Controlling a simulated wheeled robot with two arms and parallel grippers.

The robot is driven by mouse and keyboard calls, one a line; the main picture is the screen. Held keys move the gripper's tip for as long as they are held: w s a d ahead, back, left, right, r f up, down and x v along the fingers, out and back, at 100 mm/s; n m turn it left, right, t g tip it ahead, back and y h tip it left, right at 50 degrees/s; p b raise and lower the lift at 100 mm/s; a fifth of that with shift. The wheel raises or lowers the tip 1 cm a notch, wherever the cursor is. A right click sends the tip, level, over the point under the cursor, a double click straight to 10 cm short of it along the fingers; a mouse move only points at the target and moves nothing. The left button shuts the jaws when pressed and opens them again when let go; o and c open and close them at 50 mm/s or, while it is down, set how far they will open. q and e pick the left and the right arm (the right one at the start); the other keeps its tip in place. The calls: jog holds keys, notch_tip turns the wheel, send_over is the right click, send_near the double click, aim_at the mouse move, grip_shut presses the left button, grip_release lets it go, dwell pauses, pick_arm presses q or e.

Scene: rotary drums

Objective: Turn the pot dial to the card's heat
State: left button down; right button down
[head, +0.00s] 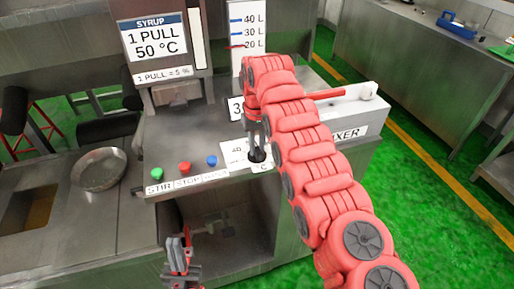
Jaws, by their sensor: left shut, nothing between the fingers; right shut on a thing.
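The card (153,39) at the top left reads "SYRUP, 1 PULL, 50 °C". The pot dial (257,155) is a dark knob on a white scale plate (236,153) marked 40 and °C; my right arm covers much of the plate, so I cannot read the setting. My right gripper (257,146) points down and is shut on the dial. My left gripper (178,248) is shut and empty, low in front of the machine's open lower bay.
Green (158,173), red (184,168) and blue (211,161) buttons line the panel's front edge. A metal bowl (99,169) sits at the left. A level scale (247,27) stands behind. A red lever (327,95) lies beyond my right arm, above the mixer label (347,133).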

aim_at(257, 149)
jog(key=shift+r, duration=0.1)
dwell(0.5)
jog(key=c, duration=0.8)
grip_release()
jog(key=shift+o, duration=0.2)
notch_tip(257, 149, up, 17)
jog(key=p, duration=1.6)
jog(key=shift+r, duration=0.15)
